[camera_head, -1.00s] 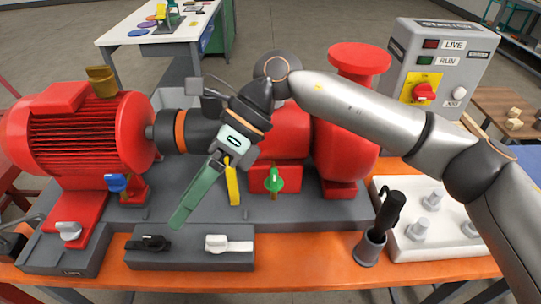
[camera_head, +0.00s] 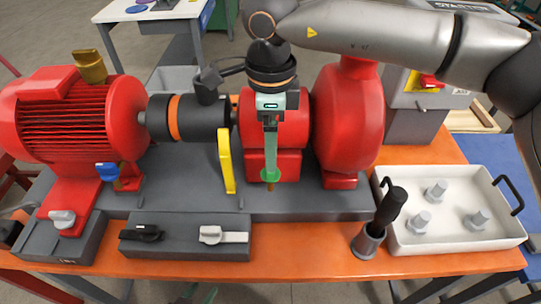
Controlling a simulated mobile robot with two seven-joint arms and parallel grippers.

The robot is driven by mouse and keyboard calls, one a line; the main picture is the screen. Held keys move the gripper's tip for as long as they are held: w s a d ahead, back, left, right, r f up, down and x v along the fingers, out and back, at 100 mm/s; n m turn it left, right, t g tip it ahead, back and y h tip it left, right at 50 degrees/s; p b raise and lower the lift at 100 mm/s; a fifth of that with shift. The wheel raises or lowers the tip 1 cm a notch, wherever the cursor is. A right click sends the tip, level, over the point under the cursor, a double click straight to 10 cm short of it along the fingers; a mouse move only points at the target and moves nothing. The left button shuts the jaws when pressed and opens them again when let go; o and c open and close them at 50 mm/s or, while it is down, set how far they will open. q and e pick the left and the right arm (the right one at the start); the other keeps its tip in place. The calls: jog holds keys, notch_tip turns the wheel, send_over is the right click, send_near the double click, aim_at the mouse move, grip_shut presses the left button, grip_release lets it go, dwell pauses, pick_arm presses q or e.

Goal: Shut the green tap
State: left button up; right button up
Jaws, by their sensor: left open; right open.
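The green tap (camera_head: 271,175) is on the red block below the pump, at the middle of the head view. Its upper part is covered by my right gripper (camera_head: 270,155), which hangs straight down in front of it. The jaws are open but seen edge-on, so I cannot tell whether the fingers stand around the tap or just before it. The tap's handle seems upright, with its brownish stem end showing below. A green and grey tip at the bottom edge, in front of the table, seems to be my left gripper (camera_head: 205,294), open and mostly out of frame.
A yellow lever (camera_head: 226,162) stands close left of the green tap. A blue tap (camera_head: 107,172) is further left, by the red motor (camera_head: 75,125). Black (camera_head: 140,233) and white (camera_head: 222,235) handles lie in front. A black tool in a cup (camera_head: 380,225) and a white tray (camera_head: 500,238) stand right.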

jog(key=shift+f, duration=2.4)
grip_shut()
